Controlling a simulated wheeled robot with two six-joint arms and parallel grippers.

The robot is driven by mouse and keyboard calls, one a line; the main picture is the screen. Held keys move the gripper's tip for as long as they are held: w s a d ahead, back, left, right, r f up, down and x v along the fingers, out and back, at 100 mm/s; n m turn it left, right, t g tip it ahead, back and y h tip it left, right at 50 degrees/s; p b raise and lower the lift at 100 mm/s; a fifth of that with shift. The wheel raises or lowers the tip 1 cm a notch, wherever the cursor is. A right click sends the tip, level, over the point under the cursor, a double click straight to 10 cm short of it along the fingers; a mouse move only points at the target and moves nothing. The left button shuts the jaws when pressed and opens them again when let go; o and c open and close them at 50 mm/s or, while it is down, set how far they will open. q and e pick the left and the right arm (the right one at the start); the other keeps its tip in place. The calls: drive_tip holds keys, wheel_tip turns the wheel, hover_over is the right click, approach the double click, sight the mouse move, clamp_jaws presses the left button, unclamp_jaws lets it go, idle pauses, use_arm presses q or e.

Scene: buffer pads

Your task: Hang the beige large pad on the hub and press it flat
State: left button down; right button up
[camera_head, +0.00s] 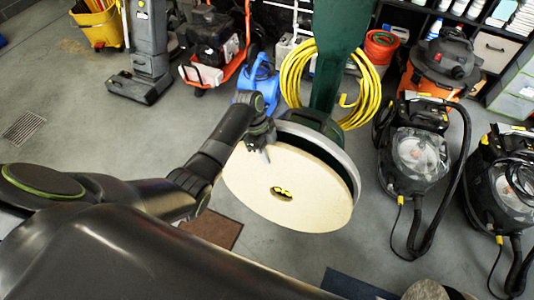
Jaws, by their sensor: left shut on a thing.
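The beige large pad (252,190) is a thick round disc with a dark center hole, tilted toward me in the middle of the view. Yellow parts of the hub (281,191) show through its center hole. Behind the pad, the round grey and black head of a green machine (345,165) shows along the upper and right edge. My left gripper (266,152) is shut on the pad's upper left rim. The picture does not show clearly whether the pad touches the head all round. My right gripper is not in view.
A green post (345,50) rises behind the pad, with a coiled yellow hose (296,75) beside it. Black vacuum machines (415,150) stand at the right. A brown mat (212,229) and a dark blue mat (350,286) lie on the floor. Grey floor is open at the left.

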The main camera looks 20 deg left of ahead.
use_arm(q)
drive_tip(key=shift+w, duration=0.25)
drive_tip(key=shift+t+p, duration=0.3)
drive_tip(key=shift+p, duration=0.05)
idle(0.5)
drive_tip(key=shift+w+r, duration=0.1)
drive_tip(key=shift+w, duration=0.05)
idle(0.4)
drive_tip(key=shift+w, duration=0.1)
drive_tip(key=shift+s+f, duration=0.2)
drive_tip(key=shift+f, duration=0.15)
idle(0.6)
drive_tip(key=c, duration=1.8)
unclamp_jaws()
drive_tip(key=shift+c, duration=0.2)
drive_tip(key=shift+r+p, duration=0.15)
drive_tip(key=shift+p, duration=0.25)
